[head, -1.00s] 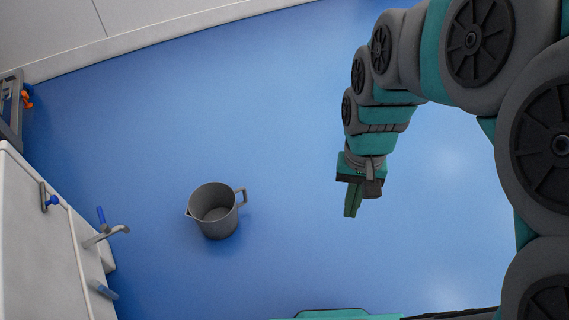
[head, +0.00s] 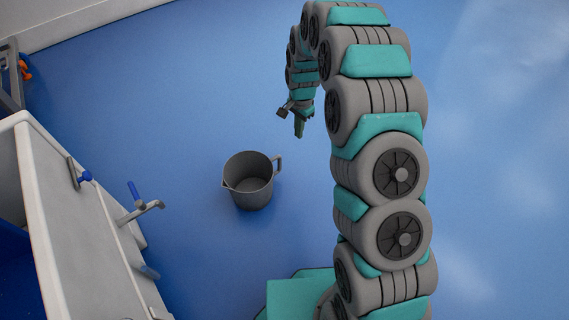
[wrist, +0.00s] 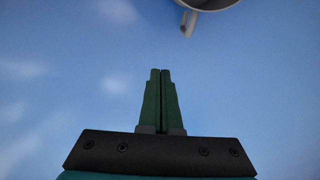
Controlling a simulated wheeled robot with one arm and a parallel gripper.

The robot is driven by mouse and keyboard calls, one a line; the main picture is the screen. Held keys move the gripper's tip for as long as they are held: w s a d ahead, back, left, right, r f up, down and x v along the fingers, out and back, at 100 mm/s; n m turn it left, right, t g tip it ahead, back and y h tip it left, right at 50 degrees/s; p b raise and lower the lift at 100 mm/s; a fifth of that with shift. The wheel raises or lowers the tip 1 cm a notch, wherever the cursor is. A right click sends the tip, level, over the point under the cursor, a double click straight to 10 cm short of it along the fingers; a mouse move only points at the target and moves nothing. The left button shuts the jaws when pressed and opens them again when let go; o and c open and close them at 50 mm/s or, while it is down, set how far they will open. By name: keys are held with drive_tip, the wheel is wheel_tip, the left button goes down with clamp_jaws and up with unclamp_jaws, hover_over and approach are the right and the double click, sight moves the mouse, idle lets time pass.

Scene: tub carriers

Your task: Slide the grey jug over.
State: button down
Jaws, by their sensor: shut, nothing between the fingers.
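The grey jug (head: 250,183) stands upright on the blue floor in the head view. Its handle is on the right and its spout on the left. Its rim and handle also show at the top edge of the wrist view (wrist: 206,8), where most of it is cut off. My gripper (head: 299,128) is above and to the right of the jug in the head view, apart from it. In the wrist view my gripper (wrist: 161,72) has its two green fingers together with nothing between them, pointing toward the jug's side of the picture.
A white tub carrier (head: 88,235) with blue-ended levers (head: 140,203) stands at the left. A grey frame with an orange part (head: 23,68) is at the far left by the pale wall (head: 70,18). The blue floor (head: 190,110) around the jug is clear.

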drive_tip(key=w+a+f+m, duration=0.1)
drive_tip(key=a+f, duration=0.1)
drive_tip(key=f, duration=0.8)
drive_tip(key=w+a+f+m+b, duration=0.1)
drive_tip(key=a+f, duration=0.1)
drive_tip(key=f, duration=0.8)
drive_tip(key=shift+a, duration=0.25)
drive_tip(key=shift+f, duration=0.1)
drive_tip(key=s+a+b, duration=0.1)
drive_tip(key=s+a, duration=0.6)
drive_tip(key=a, duration=0.6)
drive_tip(key=s+a+b, duration=0.2)
drive_tip(key=s+a, duration=0.6)
drive_tip(key=a, duration=0.5)
drive_tip(key=shift+s+a, duration=0.15)
drive_tip(key=shift+a, duration=0.05)
drive_tip(key=shift+d, duration=0.1)
